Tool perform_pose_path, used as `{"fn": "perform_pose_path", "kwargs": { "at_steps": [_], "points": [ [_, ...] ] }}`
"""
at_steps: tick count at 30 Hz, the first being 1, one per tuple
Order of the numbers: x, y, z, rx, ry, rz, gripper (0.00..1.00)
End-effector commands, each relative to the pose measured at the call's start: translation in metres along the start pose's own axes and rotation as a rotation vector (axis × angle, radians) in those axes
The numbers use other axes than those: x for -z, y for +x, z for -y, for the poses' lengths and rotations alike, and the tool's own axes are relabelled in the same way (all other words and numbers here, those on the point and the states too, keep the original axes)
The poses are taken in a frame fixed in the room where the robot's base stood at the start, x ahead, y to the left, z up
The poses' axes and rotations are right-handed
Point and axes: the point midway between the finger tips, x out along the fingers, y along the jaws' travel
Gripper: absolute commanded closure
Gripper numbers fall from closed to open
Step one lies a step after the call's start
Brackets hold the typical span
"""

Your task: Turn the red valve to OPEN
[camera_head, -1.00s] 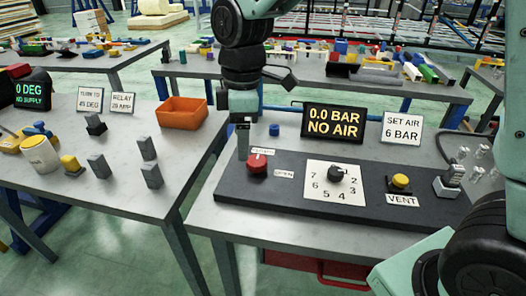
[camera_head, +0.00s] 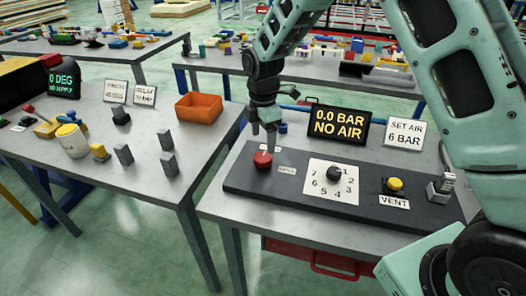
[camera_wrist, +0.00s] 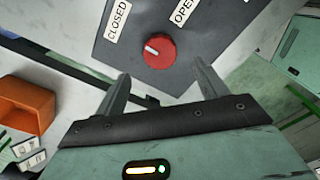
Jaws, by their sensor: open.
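The red valve (camera_head: 262,160) is a round knob at the left end of the dark panel (camera_head: 232,183). In the wrist view the valve (camera_wrist: 159,50) shows a white mark pointing left and slightly up, toward the side of the CLOSED label (camera_wrist: 117,18). The OPEN label (camera_wrist: 183,10) is at its upper right. My gripper (camera_head: 268,141) is above and slightly behind the valve in the head view. In the wrist view my gripper (camera_wrist: 163,82) is open and empty, its two fingers apart, with the valve beyond the gap between the tips. No contact shows.
The panel also carries a numbered dial (camera_head: 334,173), a yellow VENT button (camera_head: 394,185) and a grey fitting (camera_head: 441,187). Behind stand a "0.0 BAR NO AIR" display (camera_head: 336,129) and a "SET AIR 6 BAR" sign (camera_head: 404,133). An orange bin (camera_head: 199,108) is on the left table.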

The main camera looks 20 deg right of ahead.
Motion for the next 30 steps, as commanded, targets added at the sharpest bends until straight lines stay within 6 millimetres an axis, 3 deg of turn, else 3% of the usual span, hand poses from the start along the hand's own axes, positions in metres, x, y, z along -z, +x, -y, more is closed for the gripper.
{"fn": "perform_pose_path", "kwargs": {
  "at_steps": [3, 10, 15, 24, 29, 30],
  "points": [
    [0.001, 0.024, 0.001, 0.005, -0.001, 0.001, 0.28],
    [0.0, 0.059, 0.001, 0.003, 0.0, 0.001, 0.28],
    [0.0, 0.07, 0.001, 0.001, 0.001, 0.0, 0.28],
    [0.0, 0.071, 0.0, -0.001, 0.001, 0.0, 0.28],
    [0.0, 0.071, 0.0, 0.0, 0.001, 0.0, 0.73],
    [0.0, 0.071, 0.0, 0.0, 0.001, 0.0, 0.73]
  ]
}}
